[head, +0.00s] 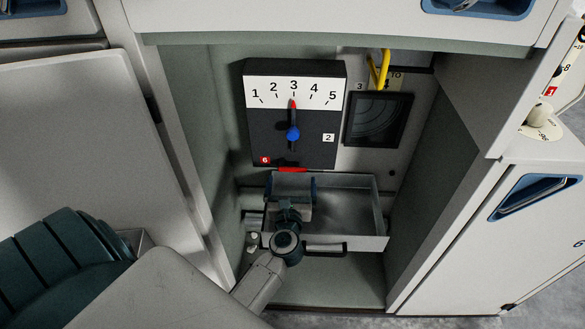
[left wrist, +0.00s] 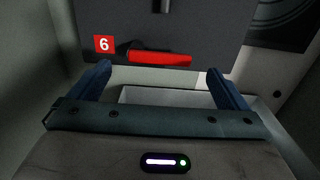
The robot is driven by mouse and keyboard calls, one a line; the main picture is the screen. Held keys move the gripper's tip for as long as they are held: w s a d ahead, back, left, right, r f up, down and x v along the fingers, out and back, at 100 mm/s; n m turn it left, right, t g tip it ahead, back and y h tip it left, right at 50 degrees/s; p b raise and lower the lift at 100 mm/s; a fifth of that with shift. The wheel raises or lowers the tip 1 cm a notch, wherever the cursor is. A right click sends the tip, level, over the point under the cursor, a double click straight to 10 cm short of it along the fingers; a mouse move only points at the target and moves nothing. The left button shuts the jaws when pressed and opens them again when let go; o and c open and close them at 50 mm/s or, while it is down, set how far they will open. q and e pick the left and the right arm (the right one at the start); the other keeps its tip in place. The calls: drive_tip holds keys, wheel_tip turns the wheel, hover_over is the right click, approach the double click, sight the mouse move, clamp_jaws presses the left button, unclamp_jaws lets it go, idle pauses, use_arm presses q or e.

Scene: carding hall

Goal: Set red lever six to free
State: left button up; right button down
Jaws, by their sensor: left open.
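The red lever (head: 292,169) sticks out at the bottom edge of a black box, just right of a red label "6" (head: 265,160). In the left wrist view the lever (left wrist: 160,59) is a red horizontal bar close ahead, beside its own red 6 label (left wrist: 104,44). My left gripper (head: 291,183) is open just below the lever. Its two blue fingers (left wrist: 163,83) stand wide apart, one toward each end of the bar, with nothing held between them. I cannot tell whether they touch it. No free marking shows. My right gripper is not in view.
The box's dial (head: 294,92) runs 1 to 5, with a red pointer near 3 and a blue knob (head: 293,133). An open metal drawer (head: 360,241) lies under and right of my gripper. A dark gauge window (head: 378,119) and yellow pipe (head: 380,70) are right. Cabinet walls enclose the recess.

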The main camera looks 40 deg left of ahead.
sight(292, 171)
use_arm(q)
drive_tip(key=x, duration=0.6)
drive_tip(key=shift+c, duration=0.5)
drive_tip(key=c, duration=1.2)
